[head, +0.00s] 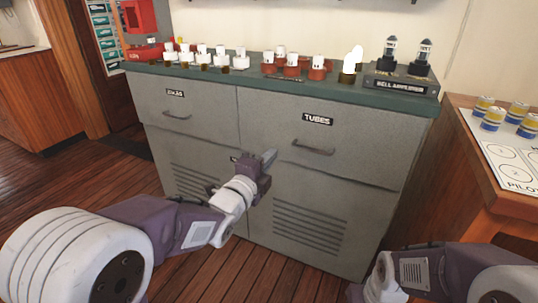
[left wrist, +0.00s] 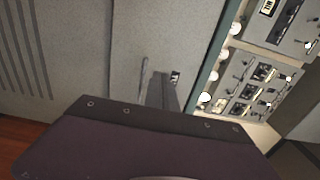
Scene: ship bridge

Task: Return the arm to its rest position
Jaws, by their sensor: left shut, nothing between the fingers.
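My left arm reaches in from the left in the head view. Its gripper (head: 268,159) is in front of the grey cabinet (head: 245,115), near the gap between the drawer marked TUBES (head: 330,130) and the left drawer (head: 180,110). The gripper is shut and empty. In the left wrist view the gripper's closed fingers (left wrist: 163,92) point at the cabinet front. Whether they touch it I cannot tell. Part of my right arm shows at the lower right of the head view, but its gripper is out of view.
Both drawers look closed. The green cabinet top (head: 215,78) holds white and red-brown pieces in rows and a box marked BELL AMPLIFIER (head: 400,83). A wooden desk (head: 485,188) with several cans stands at right. Wooden floor (head: 235,275) shows below my left arm.

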